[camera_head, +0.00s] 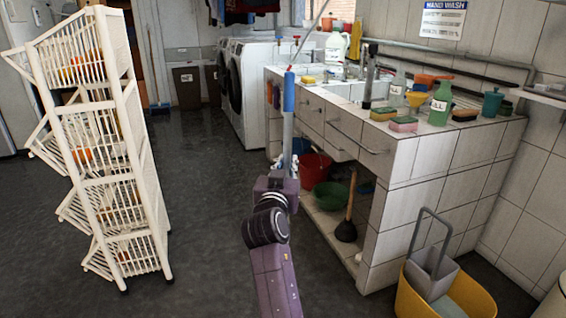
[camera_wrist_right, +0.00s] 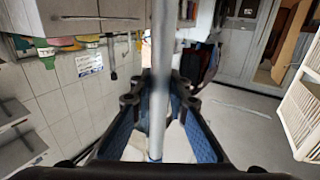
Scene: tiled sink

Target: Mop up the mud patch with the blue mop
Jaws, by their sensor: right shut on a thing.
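My right gripper (camera_head: 287,168) is in the middle of the head view, above the dark floor in front of the sink counter. I take this pole to be the handle of the blue mop. In the right wrist view the grey pole (camera_wrist_right: 160,60) runs between the dark fingers (camera_wrist_right: 158,100). The mop's head is not visible in either view. I see no mud patch. My left gripper is not in view.
A white slatted rack (camera_head: 105,150) stands at the left. The tiled counter (camera_head: 400,150) stands at the right, with sponges and bottles on top and a green bowl (camera_head: 331,196) and plunger (camera_head: 346,230) below. A yellow mop bucket (camera_head: 415,300) is at lower right. Floor between rack and counter is clear.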

